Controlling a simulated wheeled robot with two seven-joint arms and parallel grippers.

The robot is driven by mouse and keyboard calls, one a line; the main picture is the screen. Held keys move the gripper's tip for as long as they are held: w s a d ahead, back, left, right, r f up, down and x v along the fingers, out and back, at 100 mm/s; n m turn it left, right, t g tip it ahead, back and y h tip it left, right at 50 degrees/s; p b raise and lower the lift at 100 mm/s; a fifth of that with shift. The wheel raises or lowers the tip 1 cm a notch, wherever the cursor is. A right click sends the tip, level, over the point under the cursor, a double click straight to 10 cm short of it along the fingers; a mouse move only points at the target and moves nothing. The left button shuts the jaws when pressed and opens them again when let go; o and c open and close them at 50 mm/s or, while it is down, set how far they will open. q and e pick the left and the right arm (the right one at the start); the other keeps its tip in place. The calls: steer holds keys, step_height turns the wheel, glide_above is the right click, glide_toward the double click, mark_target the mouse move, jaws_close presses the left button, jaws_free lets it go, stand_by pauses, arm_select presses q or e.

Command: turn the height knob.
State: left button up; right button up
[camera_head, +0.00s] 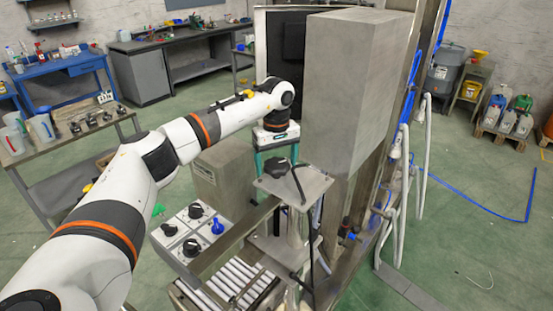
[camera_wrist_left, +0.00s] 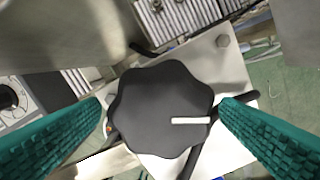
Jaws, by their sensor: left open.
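The height knob (camera_wrist_left: 160,112) is a dark, lobed knob with a white line on its top, seen close up in the left wrist view. In the head view it shows as a dark knob (camera_head: 277,167) on a grey metal plate (camera_head: 312,184). My left gripper (camera_wrist_left: 160,128) is open, with one teal ribbed finger on each side of the knob. A gap seems to show at the left finger; the right fingertip is close to the knob's edge, and I cannot tell if it touches. My right gripper is in neither view.
A control box (camera_head: 187,232) with black and blue knobs stands left of the plate. A tall grey column (camera_head: 352,90) rises right behind my left wrist. White rollers (camera_head: 238,280) lie below. A dark cable hangs beside the plate.

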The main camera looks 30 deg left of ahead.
arm_select(q)
steer(key=shift+w, duration=0.1)
steer(key=shift+c, duration=0.6)
steer(key=c, duration=0.9)
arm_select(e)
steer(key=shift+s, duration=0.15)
arm_select(q)
steer(key=shift+n, duration=0.3)
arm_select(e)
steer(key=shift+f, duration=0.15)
